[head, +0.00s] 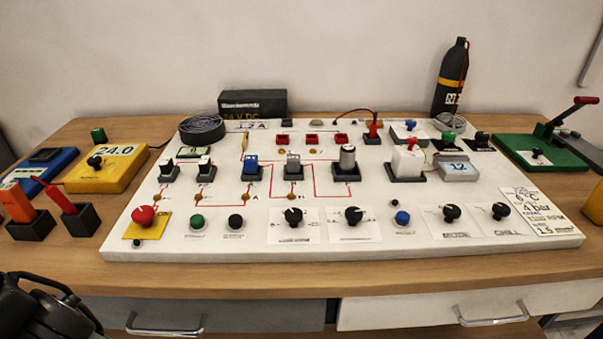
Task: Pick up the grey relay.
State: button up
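The grey relay (293,163) appears to be the small grey block standing upright in a dark socket near the middle of the white panel (300,249). A blue block (252,166) of similar form stands in a socket just left of it. A silver cylinder (347,157) stands in a socket to its right. My gripper (45,310) seems to be the black jointed part at the bottom left corner, cut off by the frame edge. It is well apart from the relay, in front of the table. Its fingertips cannot be made out.
Knobs and buttons, such as a red mushroom button (144,215), line the panel's front. Left of the panel are a yellow meter (120,176) and red and orange tools in dark holders. A black bottle (451,80) and a green base with a red-handled lever (545,152) stand right.

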aim_at(293, 160)
jog(key=j+z, duration=0.15)
jog(key=z, duration=0.2)
jog(key=k+j+z, duration=0.1)
jog(key=z, duration=0.3)
jog(key=j+z, duration=0.2)
jog(key=z, duration=0.15)
jog(key=k+j+z, duration=0.55)
jog(key=k+j, duration=0.3)
jog(key=j, duration=0.2)
jog(key=k+j, duration=0.1)
jog(key=j, duration=0.25)
jog(key=k+j, duration=0.15)
jog(key=j, duration=0.2)
